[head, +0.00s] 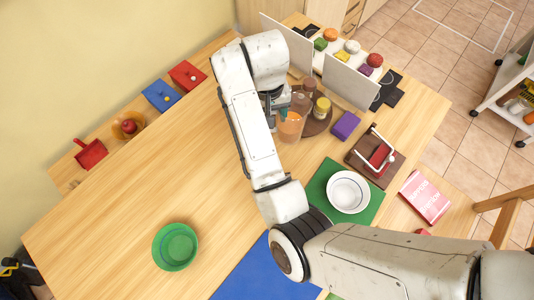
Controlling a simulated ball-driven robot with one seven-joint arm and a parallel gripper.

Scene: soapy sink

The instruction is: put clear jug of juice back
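A clear jug with orange juice (291,128) stands upright, as far as I can tell, on or just above the wooden table, left of a round brown tray (316,127). My gripper (282,112) is at the jug's upper left side, close against it or touching. My arm covers part of the gripper and the jug's left side. I cannot tell whether the fingers are closed on the jug.
The round tray holds a yellow-lidded jar (321,107) and a brown bottle (309,87). A purple block (346,125) lies right of it. White panels (350,82) stand behind. A green bowl (175,246) sits front left; the left table is mostly clear.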

